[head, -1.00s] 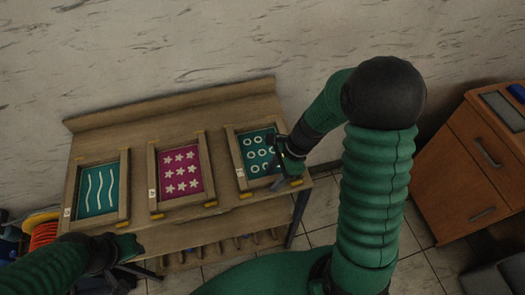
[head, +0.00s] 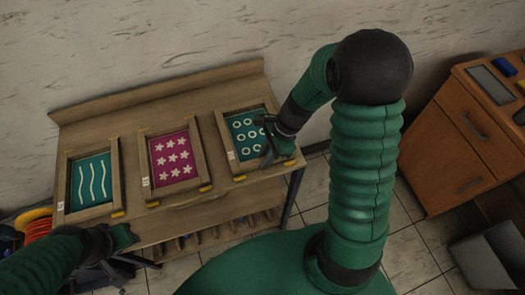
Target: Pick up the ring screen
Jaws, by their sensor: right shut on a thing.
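The ring screen (head: 244,132) is a wooden frame with a teal mesh and white rings, on the right of the wooden rack's sloped top. My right gripper (head: 268,150) is at its right side and shut on its frame; the fingertips are partly hidden by the gripper body. The screen appears to rest on the rack still. My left gripper (head: 112,262) hangs low at the front left of the rack, away from the screens; whether it is open is hard to see.
A star screen (head: 173,157) with magenta mesh and a wave screen (head: 91,182) with teal mesh lie to the left on the rack (head: 150,108). An orange drawer cabinet (head: 455,140) stands at the right. Tiled floor is free between rack and cabinet.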

